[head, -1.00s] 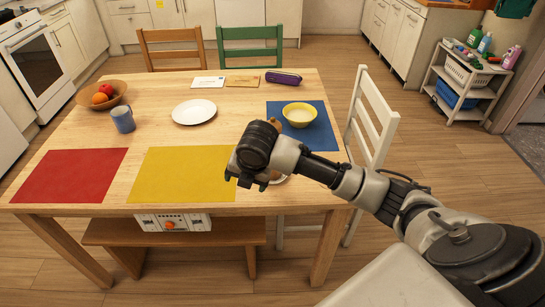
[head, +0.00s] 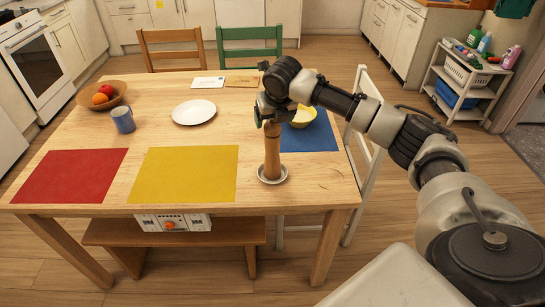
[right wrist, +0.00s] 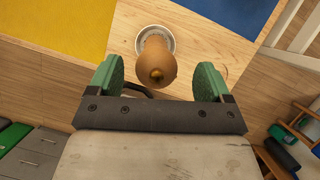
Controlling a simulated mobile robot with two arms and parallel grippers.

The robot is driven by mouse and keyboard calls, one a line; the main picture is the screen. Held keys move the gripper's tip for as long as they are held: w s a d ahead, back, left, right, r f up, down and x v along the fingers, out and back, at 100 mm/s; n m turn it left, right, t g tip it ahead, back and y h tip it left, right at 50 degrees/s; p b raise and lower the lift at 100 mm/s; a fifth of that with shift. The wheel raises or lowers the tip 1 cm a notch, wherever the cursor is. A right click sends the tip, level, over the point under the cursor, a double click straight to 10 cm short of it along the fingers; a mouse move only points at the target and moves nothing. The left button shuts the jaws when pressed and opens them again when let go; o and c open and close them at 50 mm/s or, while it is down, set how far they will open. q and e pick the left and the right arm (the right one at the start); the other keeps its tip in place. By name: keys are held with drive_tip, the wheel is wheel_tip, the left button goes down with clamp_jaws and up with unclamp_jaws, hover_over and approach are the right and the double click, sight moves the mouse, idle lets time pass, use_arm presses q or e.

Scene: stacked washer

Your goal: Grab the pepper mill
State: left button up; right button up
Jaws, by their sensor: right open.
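The pepper mill (head: 272,155) is a tall brown wooden mill standing upright on a small white saucer (head: 272,181) near the table's front edge, right of the yellow mat. My right gripper (head: 268,117) is at the mill's top in the head view, hiding its upper end. The gripper holds nothing. My left gripper is not in view.
A white plate (head: 194,112), a blue mug (head: 123,121) and a fruit bowl (head: 103,104) stand farther left. The yellow mat (head: 185,174) is bare.

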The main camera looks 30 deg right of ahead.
drive_tip(key=f, duration=0.4)
drive_tip(key=shift+w+a, duration=0.1)
drive_tip(key=shift+w, duration=0.15)
drive_tip(key=shift+w+f, duration=0.2)
drive_tip(key=shift+f, duration=0.15)
drive_tip(key=shift+r, duration=0.1)
drive_tip(key=c, duration=1.4)
